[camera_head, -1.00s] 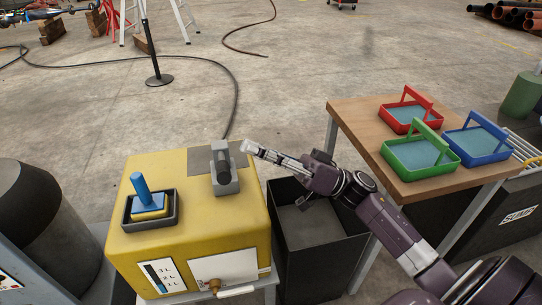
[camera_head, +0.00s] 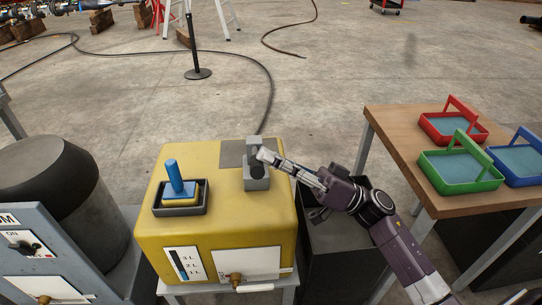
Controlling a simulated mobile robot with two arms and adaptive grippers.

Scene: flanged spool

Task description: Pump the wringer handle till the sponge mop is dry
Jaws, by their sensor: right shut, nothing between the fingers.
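A yellow box (camera_head: 217,239) stands at lower centre. On its top left, a blue-handled yellow block (camera_head: 180,191), which looks like the sponge mop, stands upright in a dark tray (camera_head: 181,211). On its top right is a grey bracket (camera_head: 257,184) with a dark rounded part, which may be the wringer handle; it is partly hidden by my gripper. My right gripper (camera_head: 265,156) is shut and empty, its tips over the bracket's upper part; I cannot tell whether they touch. My left gripper is not in view.
A wooden table (camera_head: 400,130) at right holds red (camera_head: 453,128), green (camera_head: 461,173) and blue (camera_head: 520,160) baskets. A dark open bin (camera_head: 335,240) stands between table and box. A gauge (camera_head: 184,265) marked in litres is on the box front. A grey drum (camera_head: 45,185) stands left.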

